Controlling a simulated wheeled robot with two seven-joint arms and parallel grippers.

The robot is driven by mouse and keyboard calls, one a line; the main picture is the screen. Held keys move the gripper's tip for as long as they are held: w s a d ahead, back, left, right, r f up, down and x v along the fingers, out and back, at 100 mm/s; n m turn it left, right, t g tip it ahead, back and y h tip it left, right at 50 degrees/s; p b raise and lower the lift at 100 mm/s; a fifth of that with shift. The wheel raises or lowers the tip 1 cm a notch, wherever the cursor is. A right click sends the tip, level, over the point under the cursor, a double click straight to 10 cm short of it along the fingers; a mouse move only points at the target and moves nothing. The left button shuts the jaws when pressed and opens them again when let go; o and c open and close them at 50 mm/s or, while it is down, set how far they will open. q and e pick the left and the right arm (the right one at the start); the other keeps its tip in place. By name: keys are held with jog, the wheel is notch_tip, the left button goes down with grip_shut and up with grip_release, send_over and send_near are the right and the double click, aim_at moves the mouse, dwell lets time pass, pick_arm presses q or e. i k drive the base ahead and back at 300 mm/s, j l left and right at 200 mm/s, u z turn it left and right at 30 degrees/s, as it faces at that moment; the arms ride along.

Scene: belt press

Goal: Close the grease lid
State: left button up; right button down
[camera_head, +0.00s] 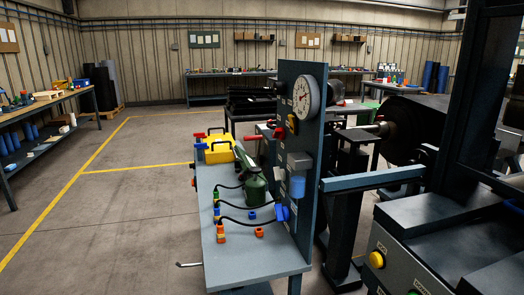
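I cannot tell for certain which part is the grease lid. A small grey box (299,160) is fixed to the narrow face of the upright panel (306,125), with a light-blue container (298,186) directly below it. The picture is too small to show whether a lid there is open or shut. A dark green container (255,187) stands on the grey bench (240,258) left of the panel, with black hoses near it. Neither of my grippers is in view.
A yellow case (218,151) stands at the bench's far end. Several coloured fittings (220,229) lie nearer. A round gauge (303,96) is high on the panel. A control box with a yellow button (377,260) is at lower right. The floor left of the bench is free.

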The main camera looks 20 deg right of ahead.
aim_at(247, 162)
jog(key=i+j+z, duration=0.75)
jog(key=j, duration=0.35)
jog(key=i+j, duration=0.2)
jog(key=j, duration=0.15)
jog(key=i+j, duration=0.2)
jog(key=j, duration=0.15)
jog(key=i+j, duration=0.2)
jog(key=j, duration=0.15)
jog(key=i+j, duration=0.2)
jog(key=j, duration=0.15)
